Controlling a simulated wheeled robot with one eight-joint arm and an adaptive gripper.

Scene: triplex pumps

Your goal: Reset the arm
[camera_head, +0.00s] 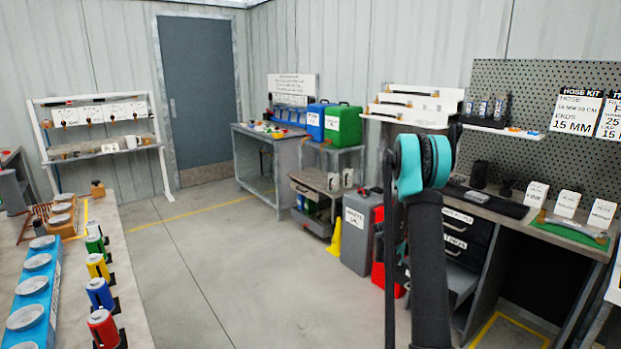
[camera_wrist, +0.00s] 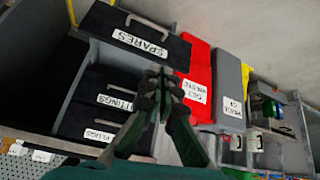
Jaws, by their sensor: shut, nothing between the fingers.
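My gripper (camera_wrist: 160,76) shows in the wrist view. Its two dark green fingers meet at the tips, and nothing is between them. Past the tips are the black drawers (camera_wrist: 135,42) with white labels such as SPARES and PLUGS. In the head view my arm rises at the right of centre, with a dark link and a teal joint. The gripper itself cannot be made out there.
The drawer bench (camera_head: 470,230) stands behind my arm on the right. A grey bin (camera_head: 356,236) and a red bin (camera_wrist: 196,85) are beside it. A workbench (camera_head: 145,290) with coloured cylinders is at left. The middle floor (camera_head: 235,245) is clear.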

